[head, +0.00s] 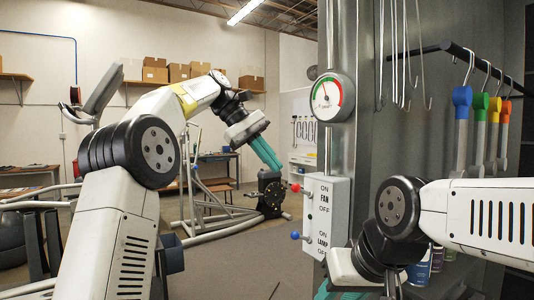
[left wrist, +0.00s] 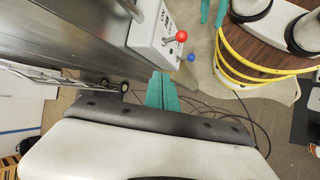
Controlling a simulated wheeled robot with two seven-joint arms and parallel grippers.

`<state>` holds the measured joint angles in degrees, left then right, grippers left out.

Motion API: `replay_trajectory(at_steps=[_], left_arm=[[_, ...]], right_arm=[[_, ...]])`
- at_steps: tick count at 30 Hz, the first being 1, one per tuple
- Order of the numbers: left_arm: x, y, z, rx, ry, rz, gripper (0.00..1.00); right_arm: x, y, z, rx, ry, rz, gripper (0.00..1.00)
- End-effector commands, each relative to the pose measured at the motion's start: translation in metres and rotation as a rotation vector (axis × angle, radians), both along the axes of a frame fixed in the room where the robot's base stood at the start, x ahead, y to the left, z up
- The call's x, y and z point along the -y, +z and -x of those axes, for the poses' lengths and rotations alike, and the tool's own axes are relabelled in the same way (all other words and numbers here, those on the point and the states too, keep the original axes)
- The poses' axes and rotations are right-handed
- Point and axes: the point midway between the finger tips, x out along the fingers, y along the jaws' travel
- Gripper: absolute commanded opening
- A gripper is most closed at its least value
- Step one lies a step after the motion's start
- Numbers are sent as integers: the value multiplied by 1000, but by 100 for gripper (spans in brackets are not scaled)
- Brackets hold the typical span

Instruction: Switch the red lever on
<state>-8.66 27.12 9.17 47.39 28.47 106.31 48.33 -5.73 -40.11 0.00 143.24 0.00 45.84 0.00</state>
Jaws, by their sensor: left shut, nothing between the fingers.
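The red lever (head: 295,187) is a short rod with a red ball, sticking out from the left side of a pale switch box (head: 340,215), by the FAN labels. It also shows in the left wrist view (left wrist: 181,36); I cannot tell its exact tilt. My left gripper (head: 272,160) has teal fingers shut together, empty, up and left of the red lever in the head view. In the left wrist view its fingers (left wrist: 162,90) are below the box, apart from the lever. My right gripper (left wrist: 213,14) shows as two separated teal fingers; in the head view it is mostly cut off.
A blue lever (head: 295,235) sits below the red one, by the LAMP labels. A round gauge (head: 331,98) is on the post above the box. Hooks and coloured-handled tools (head: 478,120) hang at right. Open floor (head: 235,262) lies left of the box.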

Motion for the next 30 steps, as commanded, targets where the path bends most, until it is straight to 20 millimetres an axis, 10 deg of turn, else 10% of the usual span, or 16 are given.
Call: replay_trajectory(at_steps=[30], left_arm=[[-11, 26, -1, 63, 15, -19, 0]], right_arm=[[0, 0, 0, 0, 0, 0, 36]])
